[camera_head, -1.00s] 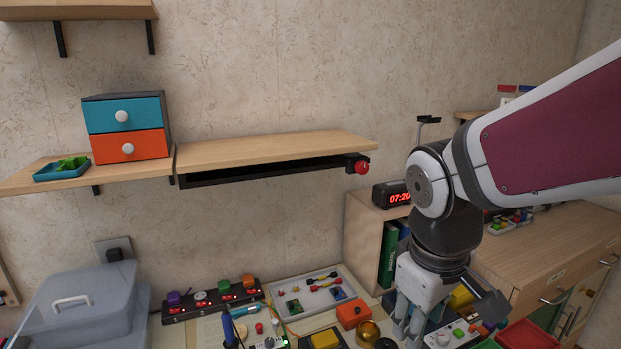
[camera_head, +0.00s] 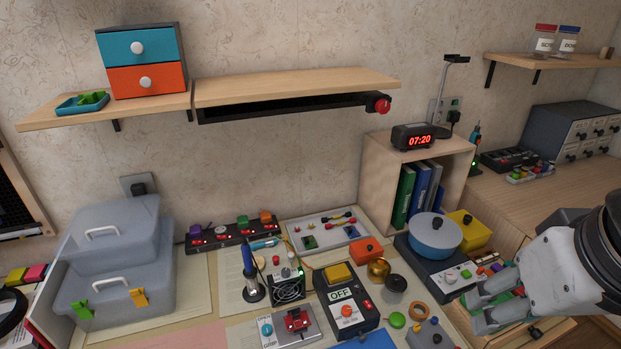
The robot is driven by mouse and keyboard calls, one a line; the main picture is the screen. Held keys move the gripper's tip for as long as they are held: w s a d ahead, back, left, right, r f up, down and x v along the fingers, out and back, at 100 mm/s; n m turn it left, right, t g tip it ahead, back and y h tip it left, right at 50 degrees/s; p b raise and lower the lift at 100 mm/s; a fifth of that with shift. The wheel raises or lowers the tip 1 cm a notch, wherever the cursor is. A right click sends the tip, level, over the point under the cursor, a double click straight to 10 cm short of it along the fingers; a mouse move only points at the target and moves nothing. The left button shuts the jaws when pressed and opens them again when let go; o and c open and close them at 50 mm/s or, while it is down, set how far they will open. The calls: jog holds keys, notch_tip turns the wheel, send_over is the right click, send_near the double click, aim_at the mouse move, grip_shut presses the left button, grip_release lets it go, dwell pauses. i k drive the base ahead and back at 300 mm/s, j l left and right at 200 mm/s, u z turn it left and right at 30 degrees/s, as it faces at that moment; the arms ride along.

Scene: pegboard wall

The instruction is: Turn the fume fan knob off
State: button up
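A small black fan unit with a round grille (camera_head: 288,291) stands on the bench, left of centre. A small light knob (camera_head: 286,272) sits on its top near a red button; its setting is too small to read. A larger red knob (camera_head: 383,107) is on the right end of the black bar under the wall shelf.
A black box marked OFF (camera_head: 346,308), a soldering iron stand (camera_head: 252,285), a brass pot (camera_head: 378,269) and a blue pot (camera_head: 434,236) crowd the bench. A clock (camera_head: 414,137) stands on the book cubby. The air above the bench is clear.

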aim_at(285, 274)
jog(key=u, duration=0.7)
jog(key=i+l, duration=0.15)
jog(key=u, duration=0.05)
